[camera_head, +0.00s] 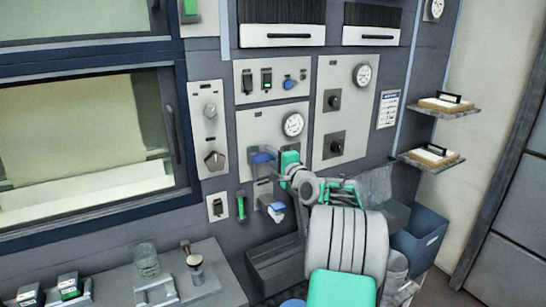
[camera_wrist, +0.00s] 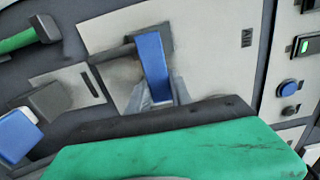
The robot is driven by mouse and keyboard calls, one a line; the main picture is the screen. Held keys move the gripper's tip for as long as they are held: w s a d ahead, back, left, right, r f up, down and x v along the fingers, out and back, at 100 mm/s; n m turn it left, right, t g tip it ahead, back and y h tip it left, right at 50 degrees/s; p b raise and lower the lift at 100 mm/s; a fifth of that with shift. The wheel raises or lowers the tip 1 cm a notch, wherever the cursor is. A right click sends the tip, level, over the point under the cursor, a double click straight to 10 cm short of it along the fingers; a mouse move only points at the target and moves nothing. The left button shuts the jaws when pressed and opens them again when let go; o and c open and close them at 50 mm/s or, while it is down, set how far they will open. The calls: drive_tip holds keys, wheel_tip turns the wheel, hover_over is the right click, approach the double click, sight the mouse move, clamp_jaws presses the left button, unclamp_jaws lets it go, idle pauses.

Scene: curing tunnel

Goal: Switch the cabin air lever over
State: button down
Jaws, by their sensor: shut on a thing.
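A lever with a blue handle (camera_head: 262,157) sits on the light panel below a round gauge in the head view. It also shows in the wrist view as a blue bar (camera_wrist: 152,62) on a grey mounting plate. My gripper (camera_head: 272,166) is at this lever, and in the wrist view its fingertips (camera_wrist: 157,95) are shut on the blue handle. My green gripper body hides the lower part of the wrist view. A second blue handle (camera_head: 276,208) sticks out lower down, apart from my gripper.
A green handle (camera_head: 240,206) hangs left of the lower blue handle. A counter (camera_head: 175,285) with a glass jar (camera_head: 147,262) is at lower left. A blue bin (camera_head: 420,232) and small shelves are at right.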

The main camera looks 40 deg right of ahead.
drive_tip(key=c, duration=1.2)
unclamp_jaws()
drive_tip(key=shift+o, duration=0.2)
drive_tip(key=s+a+b, duration=0.1)
drive_tip(key=s+b, duration=0.1)
drive_tip(key=s, duration=0.5)
drive_tip(key=shift+s, duration=0.35)
drive_tip(key=s+a+f+n+g+y, duration=0.15)
drive_tip(key=a+f+n+g, duration=0.3)
drive_tip(key=a, duration=0.85)
drive_tip(key=s+a+f+n+g+y, duration=0.1)
drive_tip(key=a+f+n+g+y, duration=0.15)
drive_tip(key=a+f+n, duration=0.65)
drive_tip(key=s+a+f+n+g+h, duration=0.1)
drive_tip(key=s+a+f+n+g, duration=0.1)
drive_tip(key=s+a, duration=0.5)
drive_tip(key=s+a+f+n+g, duration=0.3)
drive_tip(key=s+a, duration=0.4)
drive_tip(key=s, duration=0.7)
drive_tip(key=shift+s+f+n+g+h, duration=0.35)
drive_tip(key=shift+n+g, duration=0.3)
drive_tip(key=shift+g, duration=0.55)
